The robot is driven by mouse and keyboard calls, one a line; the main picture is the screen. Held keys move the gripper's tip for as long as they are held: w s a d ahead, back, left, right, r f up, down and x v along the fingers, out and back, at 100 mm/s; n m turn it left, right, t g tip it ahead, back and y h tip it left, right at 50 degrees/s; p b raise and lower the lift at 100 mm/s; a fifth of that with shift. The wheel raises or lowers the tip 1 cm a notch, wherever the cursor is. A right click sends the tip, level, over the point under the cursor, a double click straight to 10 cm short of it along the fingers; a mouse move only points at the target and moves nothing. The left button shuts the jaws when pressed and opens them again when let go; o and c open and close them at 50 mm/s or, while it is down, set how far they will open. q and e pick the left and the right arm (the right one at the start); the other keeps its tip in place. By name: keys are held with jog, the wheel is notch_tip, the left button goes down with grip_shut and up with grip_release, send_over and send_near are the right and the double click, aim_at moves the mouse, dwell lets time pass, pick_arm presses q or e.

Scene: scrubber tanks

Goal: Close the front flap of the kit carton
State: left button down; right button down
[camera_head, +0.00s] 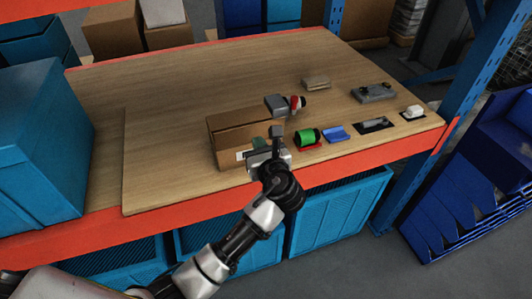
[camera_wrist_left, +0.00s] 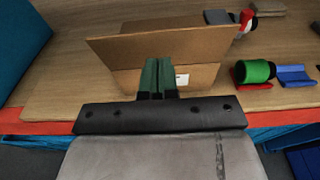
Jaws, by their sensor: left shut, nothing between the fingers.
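The brown kit carton (camera_head: 230,150) stands near the front edge of the wooden table; in the left wrist view its front face (camera_wrist_left: 205,76) carries a small white label. A wide cardboard flap (camera_wrist_left: 165,43) stands raised and tilted above that face. I cannot tell for certain which edge it hangs from. My left gripper (camera_head: 260,142) is at the carton's front right side in the head view. Its green fingertips (camera_wrist_left: 152,66) are shut together and empty, in front of the carton and overlapping the flap's lower edge in the picture. Whether they touch is unclear. My right gripper is not in view.
Right of the carton lie a green spool (camera_head: 306,137), a blue piece (camera_head: 337,134) and several small dark and white parts. A grey block (camera_head: 275,104) and a red-white item (camera_head: 297,103) sit behind. A large blue bin (camera_head: 40,140) stands left.

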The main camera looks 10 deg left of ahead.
aim_at(250, 127)
pick_arm(q)
jog(key=shift+w+a+r+p, duration=0.1)
jog(key=shift+w+a+p, duration=0.1)
jog(key=shift+w+a, duration=0.3)
jog(key=shift+w+a+r+p, duration=0.1)
jog(key=shift+w+a+p, duration=0.2)
jog(key=shift+w, duration=0.45)
jog(key=shift+w+a+r+p, duration=0.1)
jog(key=shift+w+a+p, duration=0.05)
jog(key=shift+w+a, duration=0.4)
jog(key=shift+w, duration=0.1)
